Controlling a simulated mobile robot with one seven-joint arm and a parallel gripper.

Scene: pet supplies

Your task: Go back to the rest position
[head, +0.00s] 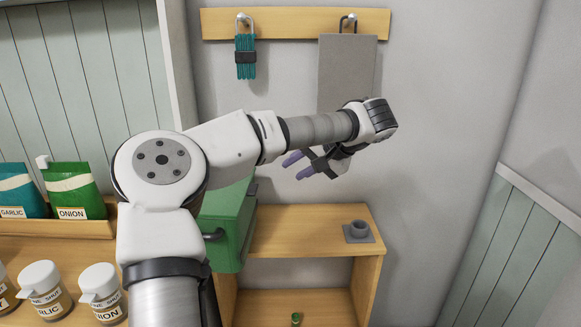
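My gripper (298,166) is in the head view, right of centre, at the end of my white and grey arm. Its two purple fingertips point left and show a gap between them, with nothing seen held in it. It is in the air in front of the grey wall, below a hanging grey board (347,72) and above a wooden shelf unit (300,228). My arm hides part of the green box and the shelf behind it.
A green box with a dark handle (229,225) stands left on the shelf unit. Teal strips (245,57) hang from a wooden rail (295,24). Bottles (102,292) and pouches (75,190) stand at left.

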